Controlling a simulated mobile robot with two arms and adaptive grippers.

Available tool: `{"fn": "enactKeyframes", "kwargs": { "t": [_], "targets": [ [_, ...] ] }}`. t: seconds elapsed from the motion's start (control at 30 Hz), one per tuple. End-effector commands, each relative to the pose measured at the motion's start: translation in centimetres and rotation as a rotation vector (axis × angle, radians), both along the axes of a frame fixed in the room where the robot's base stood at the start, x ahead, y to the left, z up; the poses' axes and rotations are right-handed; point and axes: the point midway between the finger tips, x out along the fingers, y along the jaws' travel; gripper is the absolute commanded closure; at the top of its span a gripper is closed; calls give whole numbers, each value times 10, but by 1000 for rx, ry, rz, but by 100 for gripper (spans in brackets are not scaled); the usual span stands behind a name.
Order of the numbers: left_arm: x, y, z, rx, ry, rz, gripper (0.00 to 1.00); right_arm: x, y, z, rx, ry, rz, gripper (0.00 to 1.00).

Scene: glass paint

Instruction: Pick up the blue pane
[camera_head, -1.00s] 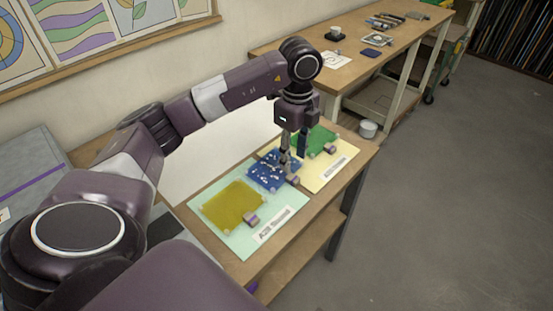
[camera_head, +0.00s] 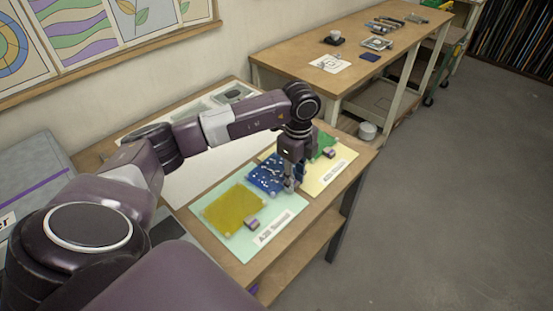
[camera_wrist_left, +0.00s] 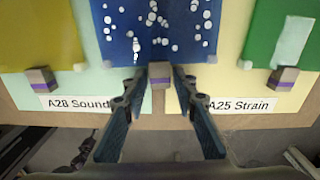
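The blue pane (camera_head: 264,175), dotted with white spots, lies flat on the table between the yellow pane and the green pane. In the left wrist view the blue pane (camera_wrist_left: 160,32) fills the upper middle. A small grey block (camera_wrist_left: 160,75) sits at its near edge. My left gripper (camera_head: 289,187) is over that near edge and points down. In the left wrist view its fingers (camera_wrist_left: 159,80) are spread, one on each side of the block, with small gaps visible. Whether they touch the block is unclear. My right gripper is not in view.
The yellow pane (camera_head: 230,208) lies on a pale green sheet labelled "A28 Sound". The green pane (camera_head: 323,144) lies on a yellow sheet labelled "A25 Strain". Each has its own small block. A second table (camera_head: 300,53) with tools stands behind. Open floor is at the right.

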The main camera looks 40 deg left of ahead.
Motion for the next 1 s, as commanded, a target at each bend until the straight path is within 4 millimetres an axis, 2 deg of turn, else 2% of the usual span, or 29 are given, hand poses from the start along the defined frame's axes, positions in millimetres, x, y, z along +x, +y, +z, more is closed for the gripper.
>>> {"fn": "enactKeyframes", "kwargs": {
  "t": [0.03, 0.2, 0.67, 0.87, 1.0],
  "targets": [
    [0, 0, 0, 0, 0, 0, 82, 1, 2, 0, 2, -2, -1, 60],
    [0, 0, 0, 0, 0, 0, 100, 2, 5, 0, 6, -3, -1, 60],
    [1, 0, 8, 0, -2, 0, 100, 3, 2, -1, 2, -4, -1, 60],
    [2, 0, 35, -1, -7, -1, 100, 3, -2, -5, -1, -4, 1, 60],
    [3, 0, 73, -2, -9, 0, 100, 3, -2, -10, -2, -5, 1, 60]
  ]
}}
